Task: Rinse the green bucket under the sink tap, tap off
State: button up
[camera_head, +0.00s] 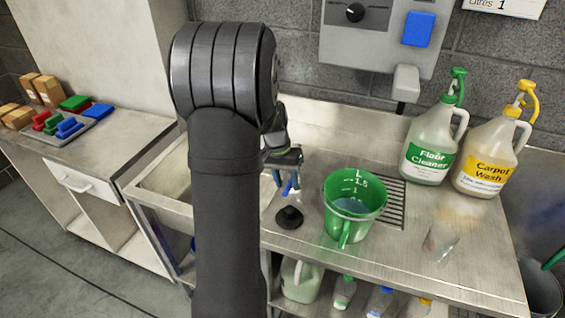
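A green, jug-like container (341,223) with white level marks and a handle towards the front stands upright on the steel worktop. Bluish liquid seems to show inside it. A dark bucket (540,292) with a green part at its rim is cut off at the lower right. The sink basin (165,188) is left of my arm and partly hidden by it; no tap shows. My gripper (286,180) is left of the green container, apart from it, above the worktop. Blue shows at its fingertips, but whether it is open or holds something is unclear.
A black round piece (289,218) lies below my gripper. A drain grille (393,205) is behind the green container. Floor Cleaner (428,145) and Carpet Wash (487,155) bottles stand right, near a clear cup (440,243). A grey dispenser (385,35) hangs on the wall.

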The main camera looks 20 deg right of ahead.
notch_tip(320, 180, up, 17)
jog(key=w+a, duration=0.2)
jog(key=shift+w+a+f, duration=0.15)
jog(key=shift+a+f, duration=0.05)
jog(key=f, duration=0.5)
jog(key=s+d+f, duration=0.1)
jog(key=f, duration=0.5)
jog(key=s+d+f, duration=0.1)
jog(key=f, duration=0.5)
jog(key=shift+s+d+f, duration=0.1)
jog(key=shift+s+d, duration=0.1)
jog(key=shift+d, duration=0.05)
jog(key=shift+s+f, duration=0.1)
jog(key=shift+f, duration=0.1)
jog(key=shift+s+d+r+n, duration=0.1)
jog(key=shift+d+r+n, duration=0.1)
jog(key=shift+n, duration=0.1)
jog(key=shift+s+d+n, duration=0.2)
jog(key=shift+s+n, duration=0.05)
jog(key=shift+n, duration=0.35)
dwell(1.2)
